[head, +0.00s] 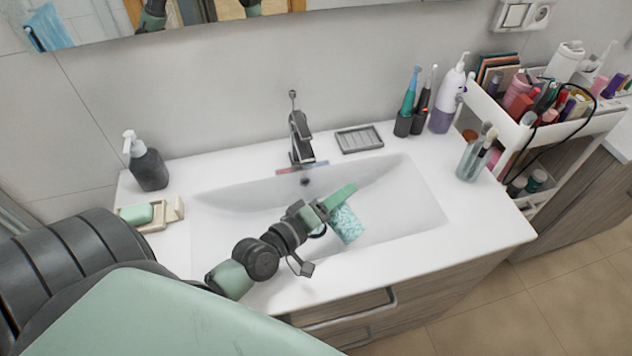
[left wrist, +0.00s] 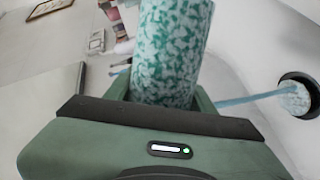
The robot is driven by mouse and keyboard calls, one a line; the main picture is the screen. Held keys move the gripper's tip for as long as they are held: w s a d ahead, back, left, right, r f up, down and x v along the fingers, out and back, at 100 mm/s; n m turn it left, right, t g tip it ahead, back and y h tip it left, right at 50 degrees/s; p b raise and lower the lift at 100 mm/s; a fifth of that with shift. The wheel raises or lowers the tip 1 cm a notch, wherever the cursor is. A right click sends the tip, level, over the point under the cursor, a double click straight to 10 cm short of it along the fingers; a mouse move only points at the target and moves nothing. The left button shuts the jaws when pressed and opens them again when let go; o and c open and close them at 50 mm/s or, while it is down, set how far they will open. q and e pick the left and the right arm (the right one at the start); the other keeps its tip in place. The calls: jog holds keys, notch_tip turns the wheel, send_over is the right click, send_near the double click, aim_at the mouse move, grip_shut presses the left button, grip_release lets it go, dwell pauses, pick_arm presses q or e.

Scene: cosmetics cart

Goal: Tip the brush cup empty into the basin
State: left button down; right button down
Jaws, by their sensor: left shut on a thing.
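My left gripper (head: 335,208) is over the white basin (head: 410,205), shut on a teal-and-white speckled cup (head: 347,226). The cup is tilted in the head view, and its mouth and inside cannot be made out. In the left wrist view the cup (left wrist: 168,55) stands up between the fingers. A thin bluish streak (left wrist: 250,98) runs from beside the gripper to a speckled round spot in a dark ring; I cannot tell what it is. A clear glass with brushes (head: 472,160) stands on the counter at the right. My right gripper is not in view.
The tap (head: 300,140) stands behind the basin, with a grey soap dish (head: 359,139) beside it. A dark pump bottle (head: 148,165) and green soap (head: 137,213) are at the left. A loaded cosmetics cart (head: 545,130) is at the right. The basin's right side is clear.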

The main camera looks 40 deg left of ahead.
pick_arm(q)
jog(key=shift+a+r+n, duration=0.1)
jog(key=shift+n, duration=0.3)
jog(key=shift+w+a+f+n+h+b, duration=0.15)
jog(key=shift+a+f+n+b, duration=0.2)
jog(key=shift+a+b, duration=0.15)
jog(key=shift+w+a+f+n+h+b, duration=0.1)
jog(key=shift+a+f+n+h+b, duration=0.05)
jog(key=shift+a+f+n+b, duration=0.3)
dwell(0.6)
jog(key=shift+a+r+n, duration=0.15)
jog(key=shift+r+n, duration=0.05)
jog(key=shift+n, duration=0.5)
dwell(0.4)
jog(key=shift+w+a+n, duration=0.1)
jog(key=shift+n, duration=0.3)
